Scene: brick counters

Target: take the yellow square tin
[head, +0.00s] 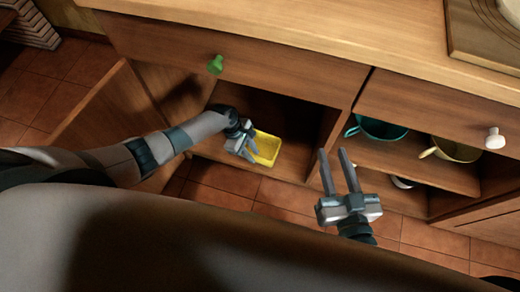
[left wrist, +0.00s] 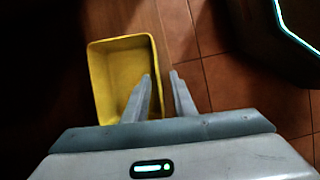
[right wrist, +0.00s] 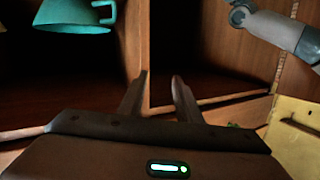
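The yellow square tin (head: 268,147) is a shallow open tray on the floor of the open cupboard under the counter. In the left wrist view the tin (left wrist: 117,65) looks empty. My left gripper (head: 251,153) reaches into the cupboard at the tin's left side in the head view. Its fingers (left wrist: 160,75) are apart; in the left wrist view one overlaps the tin's inside and the other lies beyond its right wall. I cannot tell whether they touch it. My right gripper (head: 335,155) is open and empty, outside the cupboard in front of the shelves.
A teal cup (head: 377,128) and a cream cup (head: 455,150) stand on the shelf to the right. An open cupboard door (head: 105,118) is at the left. Drawers with a green knob (head: 216,65) and a white knob (head: 494,138) are above. The tiled floor (head: 215,183) shows in front.

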